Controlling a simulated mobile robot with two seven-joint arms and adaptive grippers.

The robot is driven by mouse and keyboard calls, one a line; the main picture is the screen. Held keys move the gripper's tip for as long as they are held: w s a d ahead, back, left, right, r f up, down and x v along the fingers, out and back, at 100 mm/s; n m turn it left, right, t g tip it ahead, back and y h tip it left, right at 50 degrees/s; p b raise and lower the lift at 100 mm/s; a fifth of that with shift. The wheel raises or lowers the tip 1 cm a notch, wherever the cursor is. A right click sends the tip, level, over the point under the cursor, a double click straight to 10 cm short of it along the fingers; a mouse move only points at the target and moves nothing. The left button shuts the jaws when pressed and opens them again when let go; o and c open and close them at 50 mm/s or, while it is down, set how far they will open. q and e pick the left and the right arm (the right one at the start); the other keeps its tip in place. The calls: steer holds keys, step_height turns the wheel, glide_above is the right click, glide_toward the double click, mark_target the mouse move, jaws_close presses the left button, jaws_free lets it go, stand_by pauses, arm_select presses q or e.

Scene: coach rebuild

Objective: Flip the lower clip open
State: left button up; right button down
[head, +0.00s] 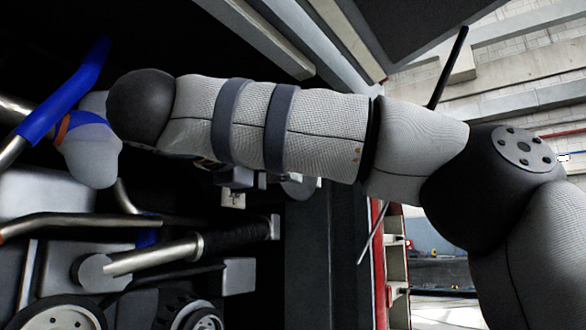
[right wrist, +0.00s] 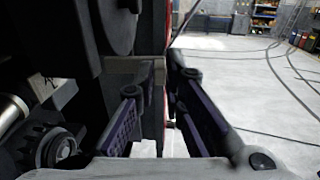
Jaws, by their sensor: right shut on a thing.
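My right gripper (right wrist: 163,85) shows in the right wrist view, its two dark, ribbed fingers pointing away from the camera. It is shut on a small pale clip-like piece (right wrist: 145,68) at the fingertips, beside a dark upright edge. I cannot tell for certain that this piece is the lower clip. In the head view my right arm comes in from the right and crosses the picture. A small pale fitting (head: 232,198) shows just under my forearm. The right gripper's fingers cannot be made out in the head view. My left gripper is not in view.
A blue-gripped bar (head: 65,92) and a metal handle with a black sleeve (head: 215,243) lie in the dark compartment at left, above wheels (head: 58,315). A dark upright panel (head: 306,260) bounds it. Open floor (right wrist: 255,85) lies to the right.

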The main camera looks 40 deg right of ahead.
steer(key=shift+w+a+m+g+h, duration=0.15)
steer(key=shift+a+m+g+h, duration=0.15)
steer(key=shift+m+g, duration=0.4)
steer(key=shift+w+a+m+g+h, duration=0.15)
steer(key=shift+a+m+g, duration=0.15)
steer(key=shift+g, duration=0.65)
steer(key=shift+w+a+m+g+h, duration=0.15)
steer(key=shift+a+m+g+h, duration=0.1)
steer(key=shift+m+g, duration=0.5)
steer(key=shift+f, duration=0.1)
steer(key=c, duration=1.7)
jaws_free()
steer(key=shift+a, duration=0.1)
steer(key=a, duration=0.7)
steer(key=shift+s+a, duration=0.15)
steer(key=shift+s, duration=0.2)
